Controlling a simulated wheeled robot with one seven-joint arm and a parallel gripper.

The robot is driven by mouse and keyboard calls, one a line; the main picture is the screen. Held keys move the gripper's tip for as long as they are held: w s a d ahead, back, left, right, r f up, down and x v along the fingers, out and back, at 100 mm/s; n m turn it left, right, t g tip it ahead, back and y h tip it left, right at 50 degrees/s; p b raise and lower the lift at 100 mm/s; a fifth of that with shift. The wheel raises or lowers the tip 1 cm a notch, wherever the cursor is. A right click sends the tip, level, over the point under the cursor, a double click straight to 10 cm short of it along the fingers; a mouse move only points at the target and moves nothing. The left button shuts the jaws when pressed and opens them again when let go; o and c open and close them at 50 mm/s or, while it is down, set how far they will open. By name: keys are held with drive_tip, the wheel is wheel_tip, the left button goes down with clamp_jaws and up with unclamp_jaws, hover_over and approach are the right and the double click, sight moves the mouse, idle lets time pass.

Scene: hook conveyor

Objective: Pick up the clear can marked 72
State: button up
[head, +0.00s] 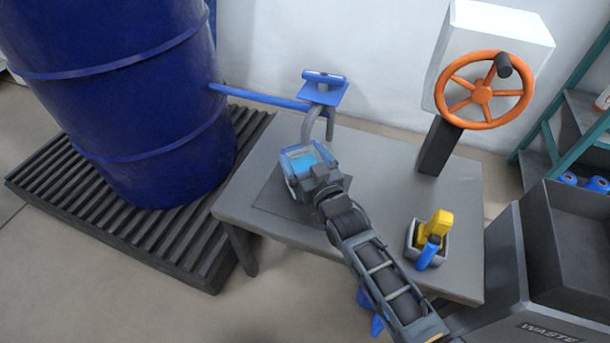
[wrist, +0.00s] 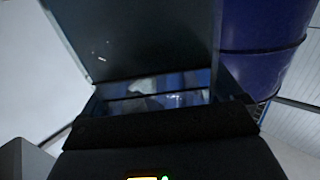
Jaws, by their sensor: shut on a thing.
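The clear can (head: 298,157) has a blue rim and light blue inside. It is at the back left of the grey table, over or on a dark mat, just in front of the grey spout. My gripper (head: 312,172) is shut on the can from its front right side and hides part of it. I cannot read the number on it, and cannot tell whether its base touches the mat. In the wrist view, dark surfaces fill the middle, and only a blurred bluish clear area shows between the jaws.
A blue drum (head: 130,80) stands on a slatted pallet (head: 60,185) at left; its pipe (head: 260,97) runs to the blue-handled spout (head: 326,88). An orange handwheel (head: 482,91) stands at the table's back right. A small grey bin (head: 413,246) holds yellow and blue items. A waste bin (head: 545,330) stands at right.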

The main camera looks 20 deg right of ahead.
drive_tip(key=shift+c, duration=1.4)
drive_tip(key=shift+r, duration=0.15)
drive_tip(key=shift+c, duration=0.5)
